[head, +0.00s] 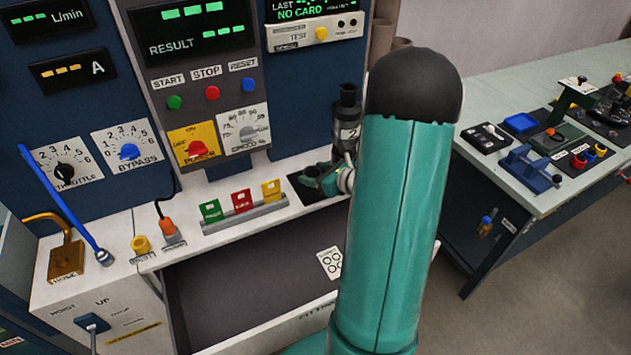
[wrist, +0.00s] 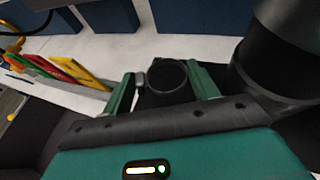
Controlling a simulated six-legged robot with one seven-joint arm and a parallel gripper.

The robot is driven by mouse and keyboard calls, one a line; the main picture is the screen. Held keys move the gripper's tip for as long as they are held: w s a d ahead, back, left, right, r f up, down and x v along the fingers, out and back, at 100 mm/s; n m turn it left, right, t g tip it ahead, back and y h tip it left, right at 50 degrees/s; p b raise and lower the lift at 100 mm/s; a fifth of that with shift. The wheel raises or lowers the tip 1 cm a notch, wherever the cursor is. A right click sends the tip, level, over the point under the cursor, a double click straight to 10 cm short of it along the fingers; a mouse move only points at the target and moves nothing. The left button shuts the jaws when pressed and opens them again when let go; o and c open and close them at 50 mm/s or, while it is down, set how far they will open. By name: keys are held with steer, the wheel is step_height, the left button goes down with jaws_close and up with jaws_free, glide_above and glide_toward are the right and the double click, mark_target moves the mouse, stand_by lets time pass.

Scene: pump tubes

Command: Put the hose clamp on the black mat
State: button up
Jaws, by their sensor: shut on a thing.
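My gripper (wrist: 164,88) shows in the wrist view with its two green fingers closed on the hose clamp (wrist: 166,64), a dark ring with a small grey screw housing at its left side. In the head view my gripper (head: 318,178) is low over the black mat (head: 299,191), at the right end of the white bench ledge. The clamp cannot be made out there. Dark mat surface appears around the fingers in the wrist view. I cannot tell whether the clamp touches it.
A black cylinder (head: 347,112) marked 2 stands close behind my gripper. A rack of green, red and yellow cards (head: 243,202) is just left of the mat. A blue tube (head: 62,205) leans further left. A second bench (head: 560,60) is at the right.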

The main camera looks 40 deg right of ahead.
steer(key=shift+w+d+f, duration=0.1)
steer(key=shift+w+f, duration=0.1)
steer(key=shift+f, duration=0.8)
steer(key=shift+w+d+f, duration=0.1)
steer(key=shift+w+f, duration=0.05)
steer(key=shift+f, duration=0.85)
steer(key=shift+f, duration=0.15)
steer(key=o, duration=0.7)
steer(key=shift+c, duration=0.2)
